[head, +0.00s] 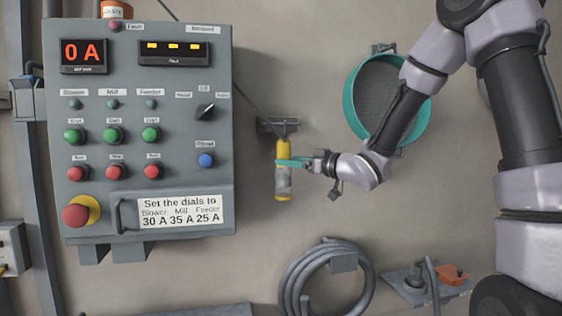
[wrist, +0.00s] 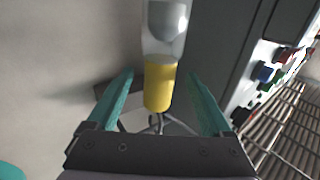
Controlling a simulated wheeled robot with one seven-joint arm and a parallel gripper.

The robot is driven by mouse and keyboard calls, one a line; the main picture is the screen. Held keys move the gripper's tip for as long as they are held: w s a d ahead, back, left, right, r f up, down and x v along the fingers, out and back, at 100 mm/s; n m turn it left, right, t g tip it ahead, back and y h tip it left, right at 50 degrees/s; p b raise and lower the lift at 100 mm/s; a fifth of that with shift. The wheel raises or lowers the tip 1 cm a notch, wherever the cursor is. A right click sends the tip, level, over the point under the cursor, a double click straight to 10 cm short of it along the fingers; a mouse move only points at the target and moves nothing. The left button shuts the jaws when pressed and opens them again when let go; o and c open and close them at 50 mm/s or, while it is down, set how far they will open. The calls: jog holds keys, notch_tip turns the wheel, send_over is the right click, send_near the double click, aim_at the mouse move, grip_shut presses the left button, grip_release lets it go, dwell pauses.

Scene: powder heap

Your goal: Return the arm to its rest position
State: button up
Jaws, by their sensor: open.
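My gripper (head: 282,162) is open, with its teal fingers at a yellow lamp-like thing with a clear section (head: 284,182) in front of the wall. In the wrist view the fingers of my gripper (wrist: 160,78) stand apart, one on each side of the yellow end of this thing (wrist: 160,82). Gaps show between it and both fingers. In the head view my arm reaches in from the right, bent at the elbow, across a teal round sieve-like pan.
A grey control panel (head: 150,185) with buttons and dials stands close to the left of my gripper. The teal pan (head: 357,105) is behind my forearm. A dark bracket (head: 268,124) sits above the yellow thing. A coiled hose (head: 290,276) lies below. Bare wall shows between them.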

jog(key=s+d+r+m+t+h, duration=0.1)
jog(key=s+d+m+h, duration=0.2)
jog(key=d, duration=0.5)
jog(key=s+d+r+m+h, duration=0.1)
jog(key=s+d+m+h, duration=0.15)
jog(key=d+h, duration=0.4)
jog(key=s+d+r+m+t+h, duration=0.15)
jog(key=d+m+h, duration=0.25)
jog(key=d, duration=0.5)
jog(key=s+d+f+m+g+y, duration=0.1)
jog(key=s+m+g, duration=0.4)
jog(key=s, duration=1.4)
jog(key=shift+s+d+f+g, duration=0.25)
jog(key=shift+s+f+g, duration=0.15)
jog(key=shift+g, duration=0.35)
